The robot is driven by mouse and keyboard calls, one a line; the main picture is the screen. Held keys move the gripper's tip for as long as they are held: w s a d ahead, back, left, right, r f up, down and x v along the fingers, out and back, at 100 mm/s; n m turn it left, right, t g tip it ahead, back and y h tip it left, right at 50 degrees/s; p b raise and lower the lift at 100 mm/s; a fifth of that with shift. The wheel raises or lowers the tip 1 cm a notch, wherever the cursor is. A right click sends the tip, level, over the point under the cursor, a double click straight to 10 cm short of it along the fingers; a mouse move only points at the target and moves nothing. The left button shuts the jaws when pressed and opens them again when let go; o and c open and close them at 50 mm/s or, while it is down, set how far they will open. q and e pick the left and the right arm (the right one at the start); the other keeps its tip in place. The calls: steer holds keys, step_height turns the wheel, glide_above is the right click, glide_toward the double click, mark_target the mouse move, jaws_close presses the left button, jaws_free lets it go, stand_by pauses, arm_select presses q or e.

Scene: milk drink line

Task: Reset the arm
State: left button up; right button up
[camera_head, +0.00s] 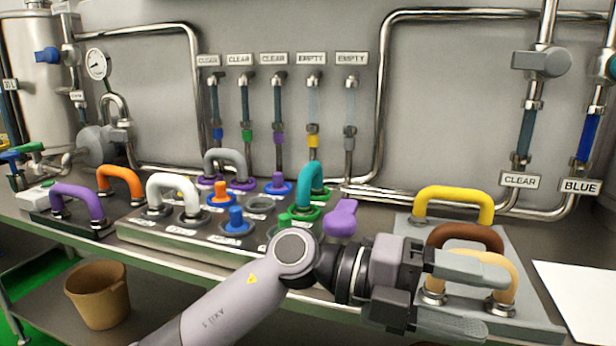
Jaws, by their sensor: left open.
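My left arm reaches in from the bottom of the view toward the right. Its gripper (497,303) is open, with its two grey fingers apart, in front of the right-hand grey plate (530,315). That plate bears a yellow handle (455,193), a brown handle (465,236) and a beige handle (507,272). The upper finger overlaps the beige handle in the picture and hides part of it. I cannot tell whether they touch. Nothing is seen held between the fingers. My right gripper is not in view.
A metal panel (150,238) left of the gripper carries several coloured handles and valves, including a teal handle (312,176) and a purple knob (341,217). A white sheet (585,295) lies at right. A tan bucket (98,297) stands lower left. Pipes line the wall.

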arm_select(q)
steer(key=w+a+f+n+t+h, duration=0.2)
steer(key=w+a+n+t+h, duration=0.15)
steer(key=a+n+t, duration=0.4)
steer(key=w+a+f+n+t+h, duration=0.2)
steer(key=w+a+f+n+t, duration=0.15)
steer(key=n+t, duration=0.7)
steer(key=w+a+f+n+t+y, duration=0.2)
steer(key=a+f+n+t+y, duration=0.4)
steer(key=a+f+n+y, duration=0.65)
steer(key=s+a+f+n+g+y, duration=0.35)
steer(key=s+a+f, duration=0.25)
steer(key=s+f, duration=0.4)
steer(key=s+a+f+n+g+y, duration=0.3)
steer(key=s+a+f+n+g, duration=0.25)
steer(key=f, duration=0.65)
step_height(320, 180, up, 11)
steer(key=s+a+m+t+p, duration=0.1)
steer(key=p, duration=1.2)
steer(key=shift+s+a+m+y, duration=0.35)
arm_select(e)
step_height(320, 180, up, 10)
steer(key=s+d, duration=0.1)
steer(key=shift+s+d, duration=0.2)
